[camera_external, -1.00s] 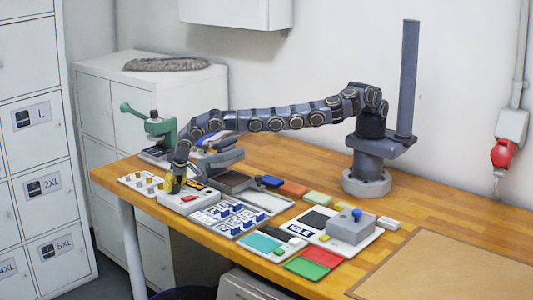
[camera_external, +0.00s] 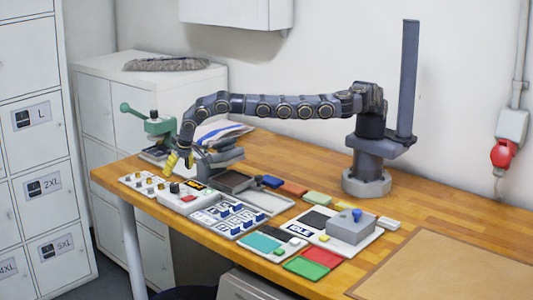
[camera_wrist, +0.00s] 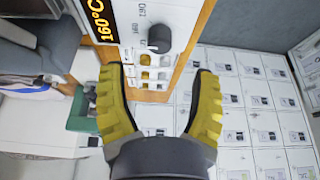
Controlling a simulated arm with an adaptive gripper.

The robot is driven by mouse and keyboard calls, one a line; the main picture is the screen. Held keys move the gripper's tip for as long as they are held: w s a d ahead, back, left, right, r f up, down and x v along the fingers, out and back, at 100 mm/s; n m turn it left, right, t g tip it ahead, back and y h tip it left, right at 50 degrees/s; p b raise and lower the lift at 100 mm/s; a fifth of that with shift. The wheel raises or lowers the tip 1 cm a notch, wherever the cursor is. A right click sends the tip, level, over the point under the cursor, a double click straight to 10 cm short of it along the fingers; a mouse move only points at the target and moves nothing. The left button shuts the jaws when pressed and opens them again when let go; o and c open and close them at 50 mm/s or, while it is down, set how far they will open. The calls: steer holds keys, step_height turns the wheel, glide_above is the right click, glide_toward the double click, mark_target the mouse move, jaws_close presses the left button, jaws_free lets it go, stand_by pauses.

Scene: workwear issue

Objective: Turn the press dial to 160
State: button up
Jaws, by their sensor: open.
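The press dial (camera_wrist: 159,38) is a dark round knob on the white face of the control box. It also shows in the external view (camera_external: 174,187). The orange display (camera_wrist: 100,20) beside it reads 160°C. Printed marks sit around the dial, and its exact pointer position is too small to read surely. My gripper (camera_wrist: 159,73) has yellow fingers spread apart with nothing between them. In the external view my gripper (camera_external: 179,161) hangs above the dial, clear of it.
A red button (camera_external: 188,198) is on the same box. A board with several small knobs (camera_external: 140,183) lies to its left, and a tray of blue-and-white pieces (camera_external: 229,217) in front. The heat press (camera_external: 222,158) and a green-handled tool (camera_external: 160,125) stand behind.

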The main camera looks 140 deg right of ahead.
steer(key=v, duration=0.5)
stand_by(0.4)
